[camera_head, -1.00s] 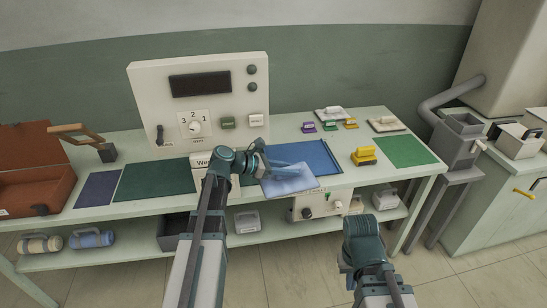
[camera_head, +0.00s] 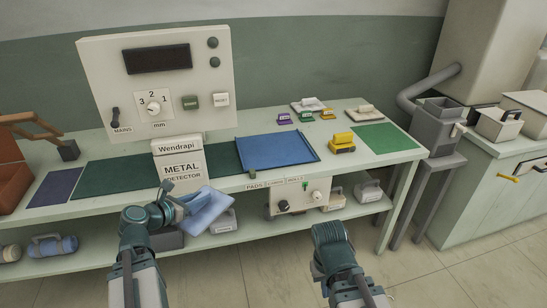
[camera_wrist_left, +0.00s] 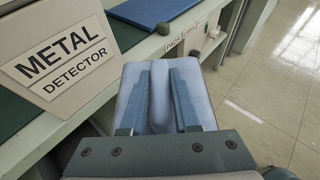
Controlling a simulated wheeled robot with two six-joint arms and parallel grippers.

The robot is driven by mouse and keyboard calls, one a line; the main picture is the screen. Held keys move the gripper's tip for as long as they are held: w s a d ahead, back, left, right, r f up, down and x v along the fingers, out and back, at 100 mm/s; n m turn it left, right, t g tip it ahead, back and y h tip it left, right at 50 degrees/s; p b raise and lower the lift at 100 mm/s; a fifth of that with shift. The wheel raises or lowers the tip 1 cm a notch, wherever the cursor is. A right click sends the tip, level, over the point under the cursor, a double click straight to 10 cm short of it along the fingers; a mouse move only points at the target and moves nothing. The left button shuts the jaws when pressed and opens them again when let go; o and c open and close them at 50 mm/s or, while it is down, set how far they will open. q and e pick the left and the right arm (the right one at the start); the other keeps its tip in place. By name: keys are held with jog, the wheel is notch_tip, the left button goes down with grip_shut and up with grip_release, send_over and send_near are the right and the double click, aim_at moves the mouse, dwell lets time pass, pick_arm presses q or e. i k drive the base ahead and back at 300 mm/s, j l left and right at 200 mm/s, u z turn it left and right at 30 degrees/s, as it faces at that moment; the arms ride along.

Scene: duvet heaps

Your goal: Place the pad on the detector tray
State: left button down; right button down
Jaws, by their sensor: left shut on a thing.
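A light blue pad (camera_head: 209,210) is in my left gripper (camera_head: 180,208), held in front of the bench's front edge, below the tabletop level in the picture. In the left wrist view the pad (camera_wrist_left: 160,97) lies between the two fingers (camera_wrist_left: 160,100), with a crease down its middle. A metal detector box (camera_head: 180,170) stands on the bench just behind the left gripper. It fills the left of the wrist view. A dark green strip (camera_head: 110,173) runs on both sides of the box. My right gripper (camera_head: 325,262) is low in front of the bench; its fingers are hidden.
A blue tray-like mat (camera_head: 275,152) lies right of the detector. A yellow block (camera_head: 342,142) and a green mat (camera_head: 384,138) are further right. A control panel (camera_head: 158,80) stands behind. A shelf (camera_head: 250,229) below holds several weights.

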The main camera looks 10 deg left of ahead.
aim_at(274, 148)
jog(key=i+l+z, duration=0.1)
jog(key=i+l, duration=0.15)
jog(key=i, duration=0.2)
jog(key=i+l+z, duration=0.1)
jog(key=i+l, duration=0.3)
jog(key=l, duration=0.1)
